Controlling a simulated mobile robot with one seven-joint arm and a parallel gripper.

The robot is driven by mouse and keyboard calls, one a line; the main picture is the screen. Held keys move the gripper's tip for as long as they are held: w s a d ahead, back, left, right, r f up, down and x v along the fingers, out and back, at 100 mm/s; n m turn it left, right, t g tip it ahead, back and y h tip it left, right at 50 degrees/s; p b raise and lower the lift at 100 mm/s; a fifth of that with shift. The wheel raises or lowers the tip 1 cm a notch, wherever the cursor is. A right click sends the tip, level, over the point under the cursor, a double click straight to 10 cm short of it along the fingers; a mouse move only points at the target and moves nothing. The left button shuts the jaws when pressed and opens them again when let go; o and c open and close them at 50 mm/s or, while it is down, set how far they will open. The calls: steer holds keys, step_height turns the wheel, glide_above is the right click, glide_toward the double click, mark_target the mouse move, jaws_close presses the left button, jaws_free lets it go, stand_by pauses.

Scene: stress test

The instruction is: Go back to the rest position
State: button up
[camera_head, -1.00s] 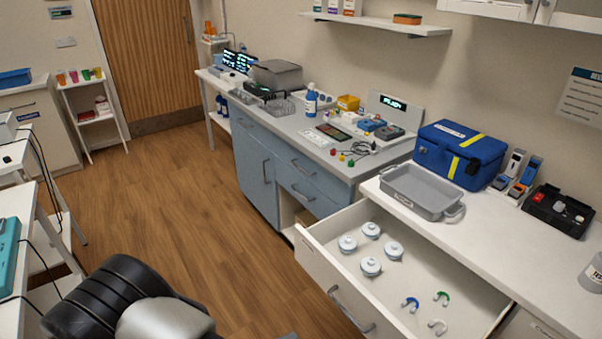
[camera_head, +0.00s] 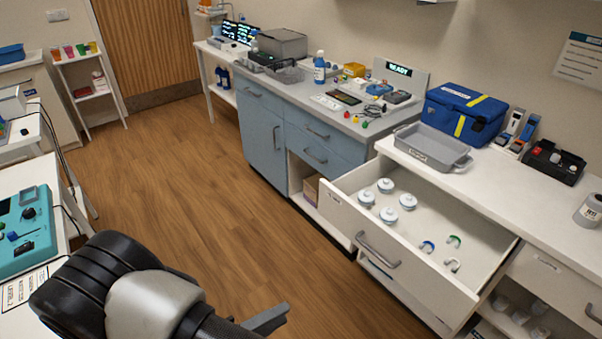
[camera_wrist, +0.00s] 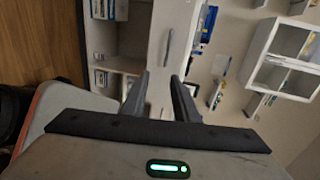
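My arm (camera_head: 150,300) is bent low at the left front in the head view, above the wood floor. A grey part at its end (camera_head: 265,320) shows at the bottom edge; the rest of the gripper is out of that frame. In the wrist view my gripper (camera_wrist: 160,80) has its two dark fingers apart, with nothing between them. Beyond the fingers, furniture shows sideways and at a distance. My gripper touches nothing that I can see.
An open white drawer (camera_head: 340,212) juts out at the right, holding several lidded pots and small curved pieces. A grey tray (camera_head: 430,150) and blue bag (camera_head: 465,116) stand on the counter above. A table with a teal board (camera_head: 22,255) is close left. The middle floor is clear.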

steer(key=w+d+r+m+g+y+p, duration=0.1)
steer(key=d+r+m+g+y+p, duration=0.2)
steer(key=r+m, duration=0.45)
steer(key=w+d+r+m+g+p, duration=0.1)
steer(key=d+r+m+g, duration=0.25)
steer(key=r+m, duration=0.45)
steer(key=w+d+r+m+g+y+p, duration=0.1)
steer(key=d+r+m+g+y+p, duration=0.2)
steer(key=r+m, duration=0.45)
steer(key=s+d+r+m+t+y+p, duration=0.2)
steer(key=d+r+m, duration=0.3)
steer(key=r+m, duration=0.5)
steer(key=s+d+r+m+t+y+p, duration=0.2)
steer(key=s+d+r+m+t+y, duration=0.1)
steer(key=r+m, duration=0.7)
step_height(320, 180, up, 3)
steer(key=shift+s+d+f+m+y, duration=0.25)
steer(key=shift+s+d+y, duration=0.3)
steer(key=shift+d, duration=0.5)
